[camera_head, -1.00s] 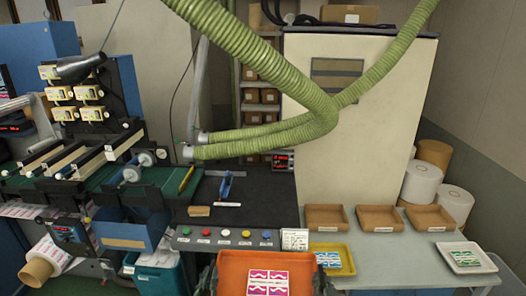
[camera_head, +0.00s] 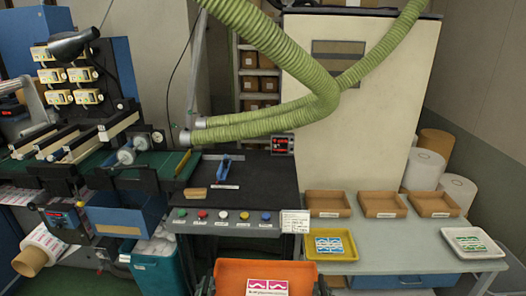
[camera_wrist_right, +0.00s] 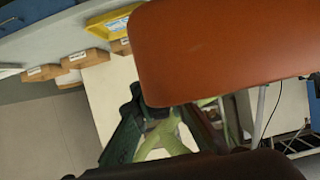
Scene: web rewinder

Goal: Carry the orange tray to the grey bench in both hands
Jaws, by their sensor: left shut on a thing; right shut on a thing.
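The orange tray (camera_head: 231,271) is at the bottom middle of the head view, cut off by the lower edge. A sheet with a pink and white print (camera_head: 267,287) lies in it. My left gripper (camera_head: 208,286) is shut on the tray's left side and my right gripper (camera_head: 322,286) on its right side; both show only in part. In the right wrist view the tray (camera_wrist_right: 225,50) fills the upper right, and the grip itself is hard to make out. The grey bench (camera_head: 385,232) stands to the right, beyond the tray.
On the bench are a yellow tray (camera_head: 330,257), several brown trays (camera_head: 383,212) along the back and a white tray (camera_head: 473,255) at right. Bare bench top shows between yellow and white trays. A button panel (camera_head: 222,230) lies ahead; green hoses (camera_head: 285,45) hang above.

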